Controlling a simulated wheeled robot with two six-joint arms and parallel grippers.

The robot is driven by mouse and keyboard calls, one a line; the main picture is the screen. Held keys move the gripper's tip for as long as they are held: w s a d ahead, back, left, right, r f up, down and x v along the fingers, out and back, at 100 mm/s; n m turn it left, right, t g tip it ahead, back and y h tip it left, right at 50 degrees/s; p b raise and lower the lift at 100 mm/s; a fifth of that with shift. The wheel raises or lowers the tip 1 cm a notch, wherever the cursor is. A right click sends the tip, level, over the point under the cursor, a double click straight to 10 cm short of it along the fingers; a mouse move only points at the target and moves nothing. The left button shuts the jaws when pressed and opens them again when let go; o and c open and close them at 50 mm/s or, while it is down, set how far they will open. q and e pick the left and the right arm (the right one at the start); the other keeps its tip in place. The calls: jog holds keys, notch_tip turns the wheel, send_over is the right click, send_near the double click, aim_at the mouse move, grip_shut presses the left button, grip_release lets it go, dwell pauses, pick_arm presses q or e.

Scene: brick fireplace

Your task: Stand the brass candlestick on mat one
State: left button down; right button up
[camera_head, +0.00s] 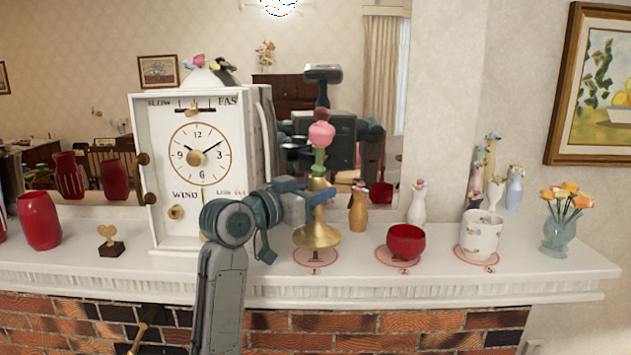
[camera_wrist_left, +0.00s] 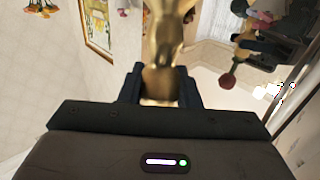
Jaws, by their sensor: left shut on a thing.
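The brass candlestick (camera_head: 317,233) stands upright on the mantel side, its wide base over mat one (camera_head: 316,261), a pink round mat whose front part shows below the base. I cannot tell whether the base touches the mat. A green and pink piece (camera_head: 321,134) shows above the brass stem. My left gripper (camera_head: 320,196) is shut on the candlestick's stem, reaching in from the left. In the left wrist view the brass stem (camera_wrist_left: 161,45) is between the two fingers (camera_wrist_left: 160,88). My right gripper is not in view.
A white clock (camera_head: 200,160) stands left of the candlestick. To the right, a red bowl (camera_head: 405,242) and a white patterned cup (camera_head: 481,235) sit on their own mats. Small vases (camera_head: 358,208) stand behind. A mirror behind the mantel reflects the room and my body.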

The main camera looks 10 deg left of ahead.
aim_at(314, 231)
pick_arm(q)
jog(key=shift+s+f, duration=0.25)
jog(key=shift+s+f+p, duration=0.2)
jog(key=shift+f+p, duration=0.35)
jog(key=shift+f, duration=0.3)
jog(key=shift+w+a+f, duration=0.1)
jog(key=shift+w+f, duration=0.15)
jog(key=shift+f, duration=0.3)
jog(key=shift+s, duration=0.15)
jog(key=c, duration=1.1)
grip_release()
jog(key=shift+f, duration=0.2)
jog(key=shift+r, duration=0.15)
